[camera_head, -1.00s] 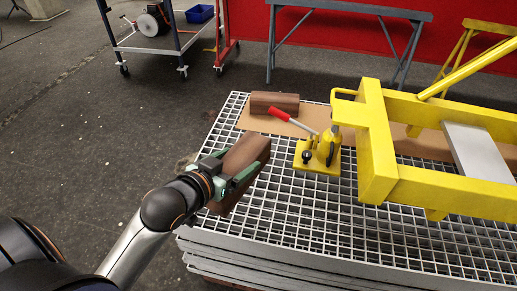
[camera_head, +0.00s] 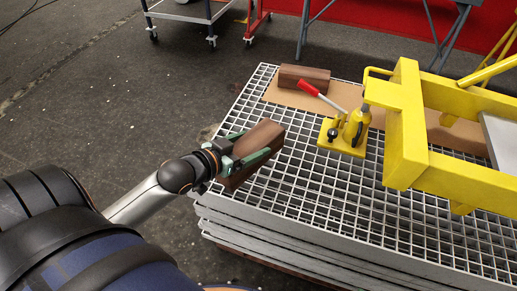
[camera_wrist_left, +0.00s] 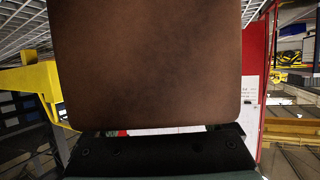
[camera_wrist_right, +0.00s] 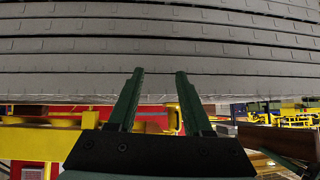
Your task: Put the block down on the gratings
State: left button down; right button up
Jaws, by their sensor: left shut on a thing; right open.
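My left gripper (camera_head: 245,155) is shut on a brown wooden block (camera_head: 258,136), its green fingers along the block's sides. The block is at the left edge of the stacked gratings (camera_head: 330,205); I cannot tell whether it touches them. In the left wrist view the block (camera_wrist_left: 150,65) fills the middle and hides what lies behind it. My right gripper (camera_wrist_right: 158,72) is open and empty in the right wrist view, facing the layered edges of the grating stack (camera_wrist_right: 160,45). The right gripper does not show in the head view.
A second brown block (camera_head: 303,77) lies on a tan board (camera_head: 290,95) at the back of the gratings. A yellow jack (camera_head: 345,132) with a red-tipped handle stands right of the held block. A yellow frame (camera_head: 408,120) takes up the right side. Front-middle grating is bare.

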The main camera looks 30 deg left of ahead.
pick_arm(q)
jog(key=w+f+b, duration=0.1)
jog(key=w+f, duration=0.1)
jog(key=w+a+f+b, duration=0.1)
jog(key=w+f, duration=0.1)
jog(key=shift+w+a+f, duration=0.15)
jog(key=shift+w+f, duration=0.05)
jog(key=shift+f, duration=0.15)
jog(key=shift+w+a+f, duration=0.1)
jog(key=shift+w+f, duration=0.25)
jog(key=shift+w, duration=0.05)
jog(key=shift+w+f, duration=0.15)
jog(key=shift+f, duration=0.1)
notch_tip(320, 180, down, 3)
jog(key=shift+w+f+b, duration=0.15)
jog(key=shift+b, duration=0.85)
pick_arm(e)
jog(key=w+r+n+t+y, duration=0.1)
jog(key=w+r+t, duration=0.4)
jog(key=r, duration=0.4)
jog(key=shift+w+d+t, duration=0.3)
jog(key=shift+w+d, duration=0.15)
jog(key=shift+w, duration=0.25)
pick_arm(q)
jog(key=shift+f, duration=0.1)
pick_arm(e)
jog(key=shift+r, duration=0.1)
pick_arm(q)
grip_release()
jog(key=shift+f, duration=0.15)
